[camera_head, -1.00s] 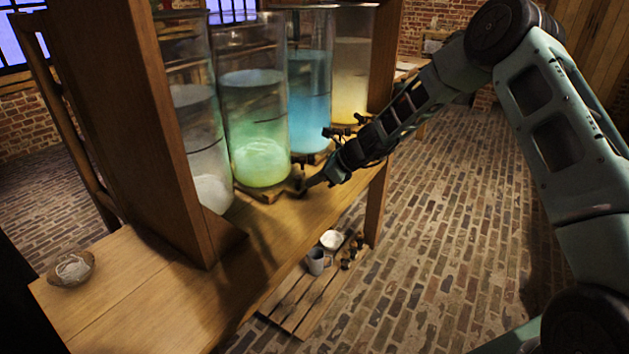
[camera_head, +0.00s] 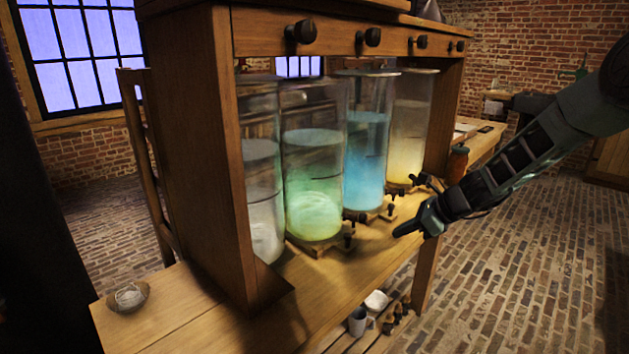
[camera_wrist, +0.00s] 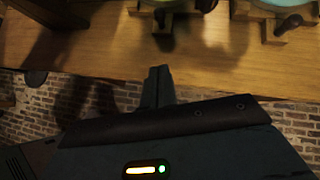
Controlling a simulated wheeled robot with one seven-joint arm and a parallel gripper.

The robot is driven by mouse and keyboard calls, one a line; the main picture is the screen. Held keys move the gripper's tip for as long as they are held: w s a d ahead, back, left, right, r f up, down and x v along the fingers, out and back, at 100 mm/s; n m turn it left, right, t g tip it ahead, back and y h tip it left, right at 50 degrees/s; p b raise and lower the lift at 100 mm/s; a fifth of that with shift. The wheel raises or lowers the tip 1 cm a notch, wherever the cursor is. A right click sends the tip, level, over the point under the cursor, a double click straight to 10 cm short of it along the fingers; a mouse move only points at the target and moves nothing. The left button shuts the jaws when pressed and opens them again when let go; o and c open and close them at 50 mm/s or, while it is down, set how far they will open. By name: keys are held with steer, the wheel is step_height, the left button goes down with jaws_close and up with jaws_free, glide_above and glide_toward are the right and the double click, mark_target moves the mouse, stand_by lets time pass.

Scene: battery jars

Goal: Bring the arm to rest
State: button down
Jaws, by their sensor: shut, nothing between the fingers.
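My gripper (camera_head: 412,231) is shut and empty in the head view. It is above the front edge of the wooden bench (camera_head: 345,275), to the right of the jar taps, with the forearm reaching in from the right. In the wrist view my gripper (camera_wrist: 158,72) has its fingers together, pointing at the bench's edge (camera_wrist: 110,60). It appears apart from the jars and taps.
Several glass jars, including a green one (camera_head: 315,190) and a blue one (camera_head: 366,165), stand in the wooden cabinet (camera_head: 190,130). Their black taps (camera_head: 348,240) face the bench front. A small bowl (camera_head: 128,297) sits at left. A mug (camera_head: 358,321) is below. Brick floor (camera_head: 530,260) at right is open.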

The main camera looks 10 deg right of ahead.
steer(key=s+a+r+n+g+h+p, duration=0.1)
steer(key=s+a+r+n+g+p, duration=0.15)
steer(key=s+a+r+n, duration=0.5)
steer(key=s+a+r+n+g+h+p, duration=0.1)
steer(key=s+a+r+n+g+p, duration=0.2)
steer(key=s+a+n, duration=0.65)
steer(key=s+r+n+h+p, duration=0.2)
steer(key=s+r+n, duration=0.2)
steer(key=s+n, duration=0.3)
steer(key=s+r+n+h+p, duration=0.3)
steer(key=s+r+n, duration=0.2)
steer(key=s, duration=1.1)
steer(key=n, duration=0.3)
steer(key=shift+d, duration=0.3)
steer(key=shift+s, duration=0.1)
